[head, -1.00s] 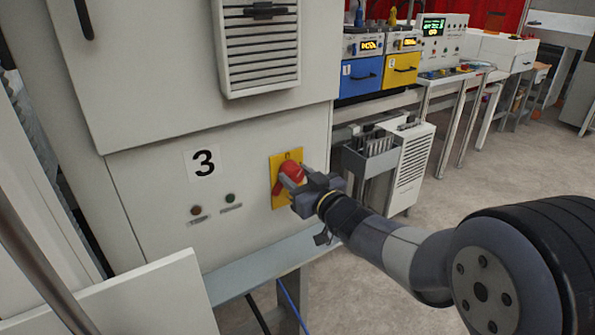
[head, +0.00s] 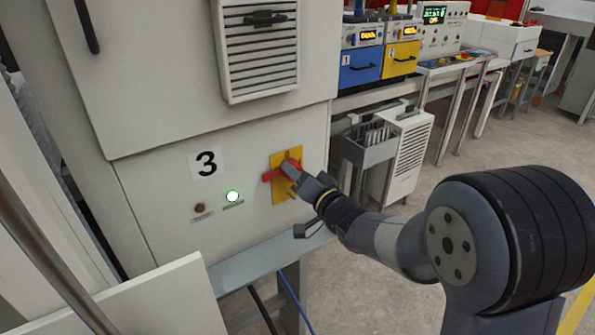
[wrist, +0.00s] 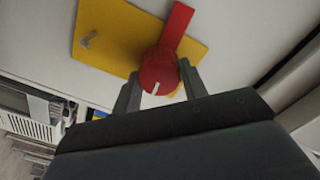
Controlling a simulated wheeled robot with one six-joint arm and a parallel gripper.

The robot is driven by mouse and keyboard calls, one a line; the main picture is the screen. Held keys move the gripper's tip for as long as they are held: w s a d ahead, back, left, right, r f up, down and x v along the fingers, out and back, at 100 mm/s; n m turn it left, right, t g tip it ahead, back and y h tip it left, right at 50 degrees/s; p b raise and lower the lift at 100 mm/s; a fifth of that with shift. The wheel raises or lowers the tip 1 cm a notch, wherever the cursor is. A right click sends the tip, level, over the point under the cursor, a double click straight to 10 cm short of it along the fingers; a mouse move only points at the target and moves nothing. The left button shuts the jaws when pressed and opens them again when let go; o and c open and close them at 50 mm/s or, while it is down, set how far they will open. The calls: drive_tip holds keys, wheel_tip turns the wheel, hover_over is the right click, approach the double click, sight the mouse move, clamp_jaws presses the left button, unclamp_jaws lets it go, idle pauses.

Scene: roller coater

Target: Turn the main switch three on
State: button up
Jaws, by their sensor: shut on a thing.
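The main switch three is a red rotary handle (head: 271,175) on a yellow plate (head: 279,157), on the grey cabinet front beside the label "3" (head: 206,164). In the head view the handle points left, close to level. My gripper (head: 289,172) is at the switch. In the wrist view the red knob (wrist: 158,72) sits between the two fingers of my gripper (wrist: 158,88), which are shut on it. The red lever extends up and right from the knob there. A lamp (head: 232,196) below the label glows white-green.
A dark red lamp (head: 199,208) left of the lit one looks unlit. A grey ledge (head: 262,262) runs below the panel. A white slotted unit (head: 407,150) and a metal rack (head: 368,150) stand to the right. Open floor lies at the lower right.

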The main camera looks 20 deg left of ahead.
drive_tip(key=shift+m, duration=0.5)
drive_tip(key=o, duration=1)
drive_tip(key=b+v, duration=0.2)
drive_tip(key=v, duration=0.9)
drive_tip(key=shift+w+a, duration=0.1)
drive_tip(key=shift+a, duration=0.05)
